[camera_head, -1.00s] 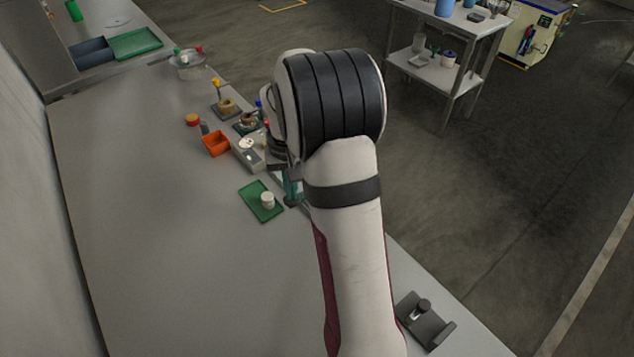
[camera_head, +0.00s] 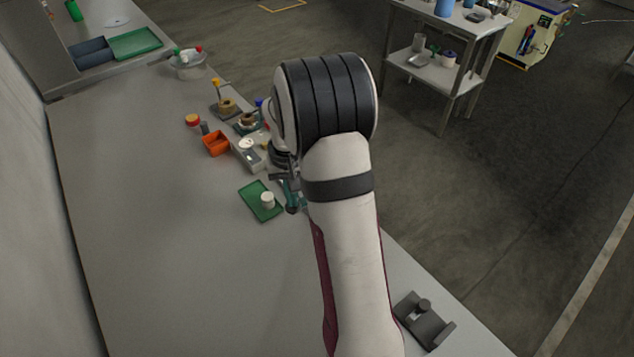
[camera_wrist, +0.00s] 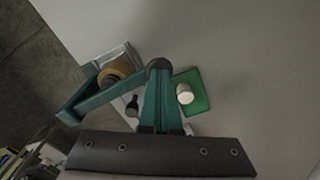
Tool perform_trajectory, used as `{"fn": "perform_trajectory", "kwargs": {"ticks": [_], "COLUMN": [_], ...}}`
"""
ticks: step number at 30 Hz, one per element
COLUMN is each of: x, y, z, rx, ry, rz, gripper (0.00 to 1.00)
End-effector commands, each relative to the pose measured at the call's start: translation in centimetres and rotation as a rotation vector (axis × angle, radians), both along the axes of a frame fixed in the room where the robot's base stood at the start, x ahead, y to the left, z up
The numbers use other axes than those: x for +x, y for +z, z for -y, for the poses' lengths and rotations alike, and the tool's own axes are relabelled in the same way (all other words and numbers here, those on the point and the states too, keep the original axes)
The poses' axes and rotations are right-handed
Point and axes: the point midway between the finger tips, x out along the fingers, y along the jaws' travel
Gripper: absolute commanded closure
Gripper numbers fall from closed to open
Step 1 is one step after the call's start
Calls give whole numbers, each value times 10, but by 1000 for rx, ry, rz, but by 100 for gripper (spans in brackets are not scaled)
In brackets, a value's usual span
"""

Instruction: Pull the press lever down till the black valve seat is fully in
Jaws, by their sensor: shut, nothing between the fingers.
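My gripper (camera_wrist: 158,66) shows in the wrist view as two teal fingers held together with dark tips, empty. In the head view my gripper (camera_head: 291,208) is low beside the green tray, partly behind my arm. The teal press (camera_wrist: 103,103) lies left of the fingers in the wrist view, its long bar running up towards the fingertips. I cannot tell whether they touch, or which part is the lever. A black knob (camera_wrist: 132,106) sits just below that bar. A round tan piece (camera_wrist: 117,70) is by the press. I cannot make out the black valve seat.
A green tray (camera_head: 253,208) bears a white cylinder (camera_head: 267,200). An orange bin (camera_head: 215,144), a red-and-yellow piece (camera_head: 193,120) and other small fixtures stand farther back. A dark bracket (camera_head: 425,321) is at the near right edge. The bench's left side is clear.

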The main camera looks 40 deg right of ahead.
Motion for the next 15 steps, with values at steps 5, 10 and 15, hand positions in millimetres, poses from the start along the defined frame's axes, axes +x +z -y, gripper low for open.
{"fn": "perform_trajectory", "kwargs": {"ticks": [5,10,15], "x": [0,-1,-1], "y": [-5,-10,-14], "z": [0,0,-1], "rx": [1,2,2], "ry": [0,0,0], "rz": [-1,-3,-3], "gripper": [100,100,100]}}
